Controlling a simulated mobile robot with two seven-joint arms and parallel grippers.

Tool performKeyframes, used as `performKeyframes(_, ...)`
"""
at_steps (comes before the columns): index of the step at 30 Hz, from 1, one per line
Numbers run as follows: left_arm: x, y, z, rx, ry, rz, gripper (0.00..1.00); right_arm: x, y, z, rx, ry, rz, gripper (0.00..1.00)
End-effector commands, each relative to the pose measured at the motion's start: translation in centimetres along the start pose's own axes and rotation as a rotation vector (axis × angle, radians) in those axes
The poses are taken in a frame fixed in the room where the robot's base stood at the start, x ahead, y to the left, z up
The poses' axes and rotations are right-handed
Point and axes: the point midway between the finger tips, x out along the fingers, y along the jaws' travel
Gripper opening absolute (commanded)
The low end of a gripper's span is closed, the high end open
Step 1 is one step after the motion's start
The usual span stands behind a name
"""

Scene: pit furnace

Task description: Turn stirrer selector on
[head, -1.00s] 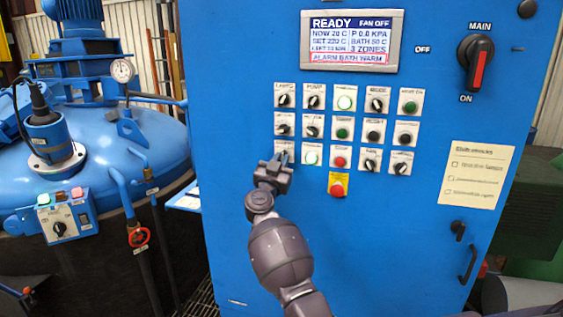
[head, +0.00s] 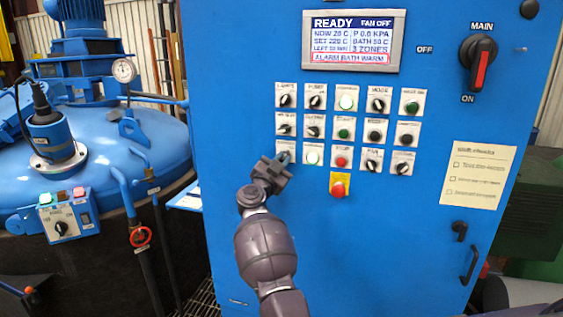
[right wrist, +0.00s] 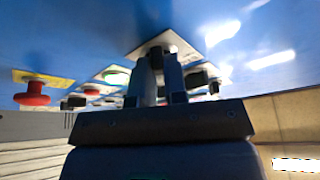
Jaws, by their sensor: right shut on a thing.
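A blue control cabinet (head: 400,240) carries rows of small selectors and buttons on pale plates. My right gripper (head: 281,161) is at the lowest left selector (head: 284,155) of the grid, whose label is mostly hidden behind it. In the right wrist view, the two fingers (right wrist: 160,70) are closed on the dark knob (right wrist: 156,50) in front of its pale plate. I cannot read the plate, so I cannot tell from its label whether this is the stirrer selector. My left gripper is not in view.
A red button on a yellow plate (head: 339,187) sits right of my gripper. A lit white-green button (head: 312,155) is close beside it. The display (head: 352,40) reads READY. A blue vessel (head: 110,150) with pipes stands left; the lower cabinet front is clear.

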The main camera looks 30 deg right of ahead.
Motion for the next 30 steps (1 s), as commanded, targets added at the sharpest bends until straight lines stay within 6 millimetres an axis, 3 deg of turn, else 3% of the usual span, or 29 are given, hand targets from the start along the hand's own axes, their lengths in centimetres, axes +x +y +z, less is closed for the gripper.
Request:
performKeyframes(4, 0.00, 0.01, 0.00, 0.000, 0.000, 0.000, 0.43, -0.03, 0.00, 0.04, 0.003, -0.002, 0.000, 0.00)
performKeyframes(5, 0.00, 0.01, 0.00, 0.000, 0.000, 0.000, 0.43, -0.03, 0.00, 0.04, 0.003, -0.002, 0.000, 0.16)
performKeyframes(9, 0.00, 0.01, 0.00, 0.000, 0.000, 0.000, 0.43, -0.02, 0.00, 0.02, 0.002, -0.001, 0.000, 0.37)
performKeyframes(23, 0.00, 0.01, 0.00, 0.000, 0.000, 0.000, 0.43, 0.02, 0.03, -0.01, -0.004, 0.000, -0.002, 0.38)
performKeyframes(30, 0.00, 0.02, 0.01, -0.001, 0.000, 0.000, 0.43, 0.08, 0.21, -0.07, -0.108, 0.002, -0.045, 0.38)
